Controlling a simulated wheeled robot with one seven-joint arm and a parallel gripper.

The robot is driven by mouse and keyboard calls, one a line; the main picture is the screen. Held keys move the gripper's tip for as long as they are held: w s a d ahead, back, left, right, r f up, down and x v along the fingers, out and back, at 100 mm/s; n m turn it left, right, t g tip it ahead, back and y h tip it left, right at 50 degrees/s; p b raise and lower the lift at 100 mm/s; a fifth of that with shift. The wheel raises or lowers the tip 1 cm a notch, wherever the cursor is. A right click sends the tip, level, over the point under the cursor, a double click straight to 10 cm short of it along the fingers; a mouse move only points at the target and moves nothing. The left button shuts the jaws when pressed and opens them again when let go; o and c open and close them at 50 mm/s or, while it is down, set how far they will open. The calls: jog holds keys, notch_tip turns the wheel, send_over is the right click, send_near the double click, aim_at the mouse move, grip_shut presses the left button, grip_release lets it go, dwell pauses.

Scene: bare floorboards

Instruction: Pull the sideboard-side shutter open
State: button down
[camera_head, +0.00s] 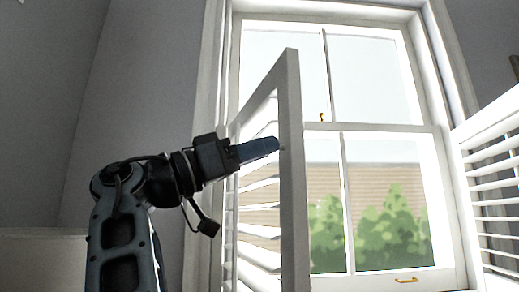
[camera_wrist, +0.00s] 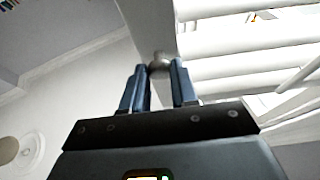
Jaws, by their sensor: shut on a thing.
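A white louvered shutter (camera_head: 293,200) stands swung out from the window's left side, its free edge towards me. It also shows in the wrist view (camera_wrist: 240,66), with its slats at the upper right. My gripper (camera_head: 277,146) reaches it from the left at about mid-height. In the wrist view its two blue fingers (camera_wrist: 159,72) are closed on a small round knob (camera_wrist: 160,62) on the shutter's edge board. In the head view the fingers hide most of the knob.
A second white louvered shutter (camera_head: 490,185) stands open at the right. Between them is a sash window (camera_head: 375,128) with small brass fittings. A pale low surface (camera_head: 40,262) is at the lower left, beside a grey wall. A round pale object (camera_wrist: 22,152) shows in the wrist view.

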jog(key=c, duration=0.9)
grip_release()
jog(key=shift+o, duration=0.2)
jog(key=v, duration=0.8)
